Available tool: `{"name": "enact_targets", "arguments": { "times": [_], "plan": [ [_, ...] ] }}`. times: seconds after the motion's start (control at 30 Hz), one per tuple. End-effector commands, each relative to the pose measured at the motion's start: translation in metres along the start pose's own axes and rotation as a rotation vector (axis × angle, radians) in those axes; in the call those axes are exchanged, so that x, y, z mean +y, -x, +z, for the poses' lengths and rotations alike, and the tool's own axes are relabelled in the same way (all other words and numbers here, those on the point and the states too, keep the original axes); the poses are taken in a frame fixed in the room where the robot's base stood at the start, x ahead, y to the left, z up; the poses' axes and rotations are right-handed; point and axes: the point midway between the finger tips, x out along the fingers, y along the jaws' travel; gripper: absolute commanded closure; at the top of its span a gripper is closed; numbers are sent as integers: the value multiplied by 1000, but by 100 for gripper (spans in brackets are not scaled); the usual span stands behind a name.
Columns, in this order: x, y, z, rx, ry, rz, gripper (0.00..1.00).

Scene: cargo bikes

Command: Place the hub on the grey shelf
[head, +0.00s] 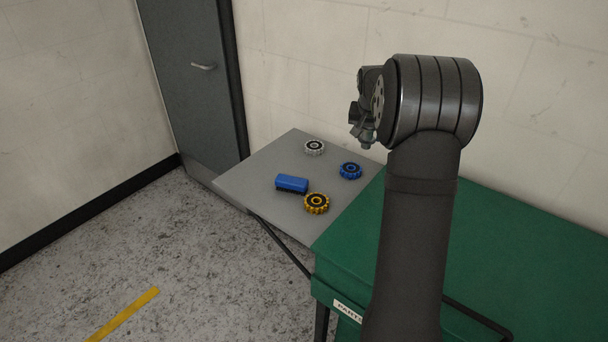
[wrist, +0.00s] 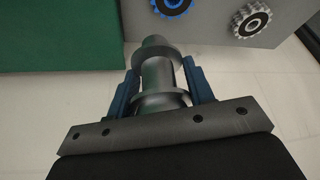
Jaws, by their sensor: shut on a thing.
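The hub (wrist: 158,72) is a grey metal spool with flanges, seen in the wrist view between the blue fingers of my gripper (wrist: 160,82). The gripper is shut on it. In the head view, my gripper (head: 362,112) is up in the air near the wall, partly hidden by my arm. The grey shelf (head: 245,186) sticks out to the left of the green bench. In the wrist view, the shelf (wrist: 213,22) lies at the top, past the hub's end.
On the shelf are a silver sprocket (head: 314,148), a blue sprocket (head: 350,171), a yellow sprocket (head: 316,203) and a blue brush (head: 291,184). The shelf's left and front-left parts are bare. The green bench (head: 530,250) is to the right. A wall stands behind.

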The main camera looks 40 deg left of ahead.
Motion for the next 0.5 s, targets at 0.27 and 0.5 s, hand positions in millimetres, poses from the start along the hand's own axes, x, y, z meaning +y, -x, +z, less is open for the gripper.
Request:
{"name": "enact_targets", "arguments": {
  "times": [0.27, 0.5],
  "plan": [
    [-129, 16, 38, 1, 189, -79, 82],
    [-174, 23, 57, 0, 256, -107, 82]
  ]
}}
